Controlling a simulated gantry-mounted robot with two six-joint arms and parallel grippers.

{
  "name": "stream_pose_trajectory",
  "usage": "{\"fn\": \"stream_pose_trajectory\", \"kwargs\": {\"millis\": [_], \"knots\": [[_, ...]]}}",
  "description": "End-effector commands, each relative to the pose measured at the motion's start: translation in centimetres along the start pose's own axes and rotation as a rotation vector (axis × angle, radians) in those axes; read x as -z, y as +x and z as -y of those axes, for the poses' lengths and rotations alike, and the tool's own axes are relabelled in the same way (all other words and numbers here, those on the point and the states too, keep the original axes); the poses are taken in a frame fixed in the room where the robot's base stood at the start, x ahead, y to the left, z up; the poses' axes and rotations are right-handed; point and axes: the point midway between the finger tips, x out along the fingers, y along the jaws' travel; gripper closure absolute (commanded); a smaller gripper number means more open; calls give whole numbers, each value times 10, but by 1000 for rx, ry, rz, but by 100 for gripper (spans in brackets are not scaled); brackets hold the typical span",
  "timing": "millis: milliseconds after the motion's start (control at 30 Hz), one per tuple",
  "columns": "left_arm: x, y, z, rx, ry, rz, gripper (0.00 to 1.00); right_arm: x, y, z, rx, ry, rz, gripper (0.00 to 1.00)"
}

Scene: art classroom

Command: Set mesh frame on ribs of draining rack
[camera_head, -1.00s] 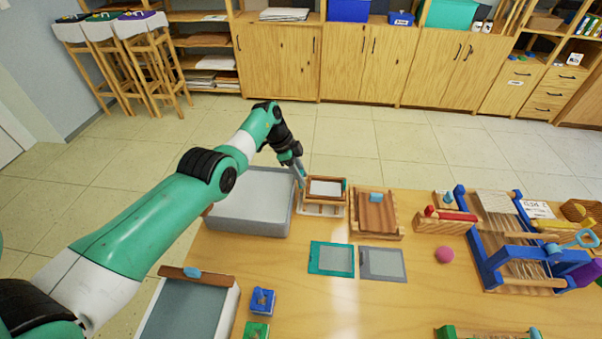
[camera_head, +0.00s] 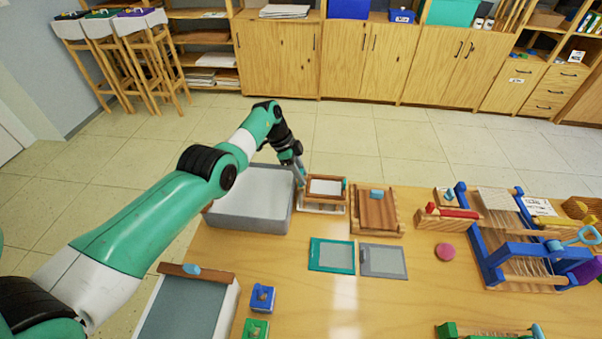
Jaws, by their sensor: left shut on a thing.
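The mesh frame (camera_head: 326,187), a small brown wooden frame with a pale mesh, is at the back edge of the table. My left gripper (camera_head: 300,180) is shut on its left side. The white draining rack (camera_head: 322,210) shows just below and under the frame. The frame hides most of the rack's ribs, and I cannot tell whether the two touch. My right gripper is not in view.
A grey tub (camera_head: 248,217) stands close to the left of the rack. A wooden board with a blue grip (camera_head: 377,212) stands close to the right. A teal-framed screen (camera_head: 332,255) and a grey-framed screen (camera_head: 383,261) lie flat in front.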

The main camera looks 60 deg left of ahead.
Motion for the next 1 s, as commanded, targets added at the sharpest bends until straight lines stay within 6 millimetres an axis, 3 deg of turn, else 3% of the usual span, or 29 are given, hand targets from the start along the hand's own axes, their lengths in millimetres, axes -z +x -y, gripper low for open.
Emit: {"fn": "stream_pose_trajectory", "kwargs": {"millis": [1000], "knots": [[-1,4,0,1,0,-1,100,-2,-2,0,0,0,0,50]]}}
